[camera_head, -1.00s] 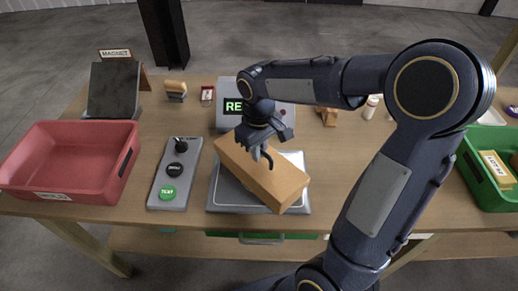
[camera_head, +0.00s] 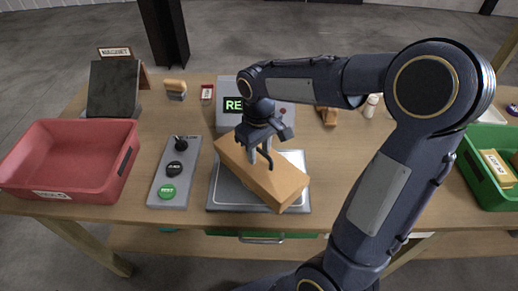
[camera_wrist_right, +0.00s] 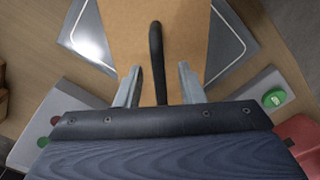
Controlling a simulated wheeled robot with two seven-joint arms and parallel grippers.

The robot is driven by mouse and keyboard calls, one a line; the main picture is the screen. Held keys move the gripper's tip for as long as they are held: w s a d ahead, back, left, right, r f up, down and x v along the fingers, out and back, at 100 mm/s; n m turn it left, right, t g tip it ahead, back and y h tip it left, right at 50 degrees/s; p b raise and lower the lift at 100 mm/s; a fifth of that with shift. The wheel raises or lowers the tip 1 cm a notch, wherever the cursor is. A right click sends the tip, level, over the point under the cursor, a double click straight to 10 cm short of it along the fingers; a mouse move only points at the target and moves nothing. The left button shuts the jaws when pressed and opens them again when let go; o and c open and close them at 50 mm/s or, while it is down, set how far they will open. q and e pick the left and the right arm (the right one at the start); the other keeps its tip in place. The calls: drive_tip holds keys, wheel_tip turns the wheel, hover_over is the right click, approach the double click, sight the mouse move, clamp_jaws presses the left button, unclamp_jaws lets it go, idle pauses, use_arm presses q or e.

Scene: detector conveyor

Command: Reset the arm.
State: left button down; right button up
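My right gripper (camera_head: 261,158) is over a tan box (camera_head: 287,187) that lies at a slant on a grey metal plate (camera_head: 232,196). In the right wrist view, its two fingers (camera_wrist_right: 158,68) stand apart on either side of the box's black handle (camera_wrist_right: 155,40), with a gap on each side. The fingers are open and around the handle. The box (camera_wrist_right: 190,30) also fills the middle of that view. My left gripper is not in view.
A grey display box (camera_head: 228,104) stands behind the plate. A control panel (camera_head: 160,200) with a lever and buttons lies to the left, beside a red bin (camera_head: 75,180). A green bin (camera_head: 485,190) is at the right. A dark upright panel (camera_head: 112,88) stands back left.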

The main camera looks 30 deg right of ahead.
wheel_tip(320, 180, up, 8)
drive_tip(key=shift+f, duration=0.1)
drive_tip(key=s+a+f+m+t+y, duration=0.1)
drive_tip(key=s+a+m+t+y, duration=0.1)
drive_tip(key=s, duration=0.6)
drive_tip(key=s+a+f+m+t+y, duration=0.1)
drive_tip(key=s+a+f+m+t, duration=0.1)
drive_tip(key=s, duration=0.7)
drive_tip(key=shift+f+t+y, duration=0.3)
drive_tip(key=shift+t+y, duration=0.1)
drive_tip(key=shift+t, duration=0.4)
drive_tip(key=shift+a, duration=0.1)
idle(0.5)
